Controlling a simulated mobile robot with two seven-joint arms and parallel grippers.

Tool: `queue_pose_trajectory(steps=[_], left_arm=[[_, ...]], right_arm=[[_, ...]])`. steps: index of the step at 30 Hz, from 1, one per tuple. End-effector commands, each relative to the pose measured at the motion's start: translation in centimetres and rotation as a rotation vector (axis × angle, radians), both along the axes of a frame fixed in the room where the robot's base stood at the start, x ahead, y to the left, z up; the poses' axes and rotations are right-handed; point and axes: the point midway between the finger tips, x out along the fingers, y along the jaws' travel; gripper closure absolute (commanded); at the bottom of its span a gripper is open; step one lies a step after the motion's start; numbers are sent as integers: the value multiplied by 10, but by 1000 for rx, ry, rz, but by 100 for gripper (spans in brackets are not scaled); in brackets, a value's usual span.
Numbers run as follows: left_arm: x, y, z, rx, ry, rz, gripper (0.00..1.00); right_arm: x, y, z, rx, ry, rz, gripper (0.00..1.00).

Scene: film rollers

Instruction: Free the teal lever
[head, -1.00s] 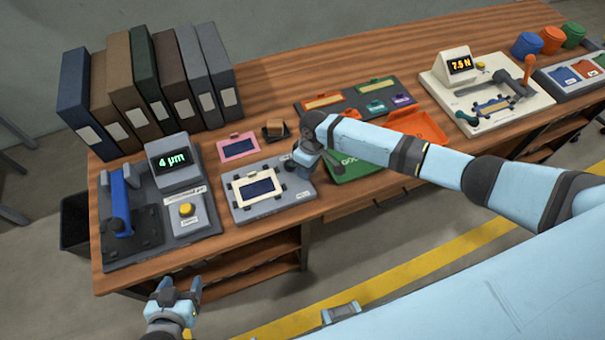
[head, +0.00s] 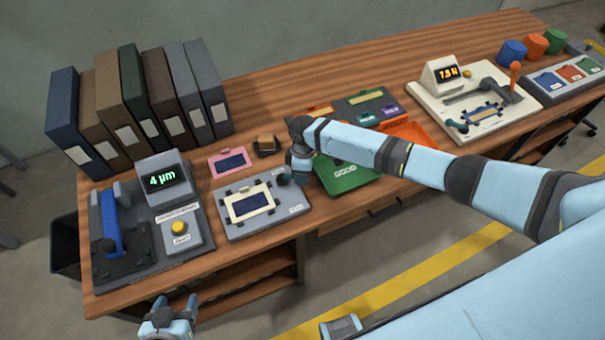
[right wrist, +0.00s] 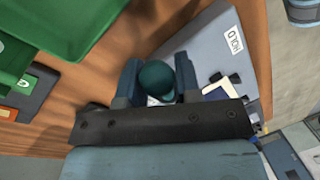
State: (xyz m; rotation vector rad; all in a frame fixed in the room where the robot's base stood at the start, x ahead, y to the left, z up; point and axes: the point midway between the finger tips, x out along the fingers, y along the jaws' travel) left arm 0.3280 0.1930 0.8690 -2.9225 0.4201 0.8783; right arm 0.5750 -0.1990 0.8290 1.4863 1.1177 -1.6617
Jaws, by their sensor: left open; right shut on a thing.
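A grey fixture plate (head: 235,228) on the bench holds a cream frame (head: 235,218) around a dark blue panel. In the right wrist view the plate (right wrist: 205,52) carries a label reading HOLD. My right gripper (head: 288,179) is at the plate's right edge. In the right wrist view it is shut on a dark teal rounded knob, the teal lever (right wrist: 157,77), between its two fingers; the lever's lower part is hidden. My left gripper (head: 168,305) is open and empty in front of the bench's front edge.
A grey gauge (head: 165,180) reading 4 µm with a blue lever (head: 110,222) stands left. A green tray (head: 345,180) lies right of the plate. A force tester (head: 490,105) with another small teal handle stands far right. Binders (head: 140,95) line the back.

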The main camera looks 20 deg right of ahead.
Motion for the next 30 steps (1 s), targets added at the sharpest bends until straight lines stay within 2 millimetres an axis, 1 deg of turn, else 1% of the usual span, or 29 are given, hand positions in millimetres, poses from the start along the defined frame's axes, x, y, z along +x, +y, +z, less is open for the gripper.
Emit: queue_pose_trajectory(steps=[7,8,9,11,19,22,26,30], left_arm=[[0,0,0,1,0,1,36],[0,1,0,1,0,1,36],[0,1,0,1,0,1,36],[0,1,0,1,0,2,36],[0,2,0,2,0,3,36],[0,2,-1,2,0,3,36],[0,2,-2,2,1,2,36],[0,1,-5,2,2,2,36]], right_arm=[[2,1,2,3,-5,-2,100],[2,1,2,3,-5,-2,66],[2,1,2,3,-5,-2,57],[2,1,2,2,-4,-2,45],[1,0,1,1,-2,-1,45],[2,0,6,2,-2,-2,45],[5,-2,24,2,-3,-1,45],[10,-4,55,3,-6,-1,45]])
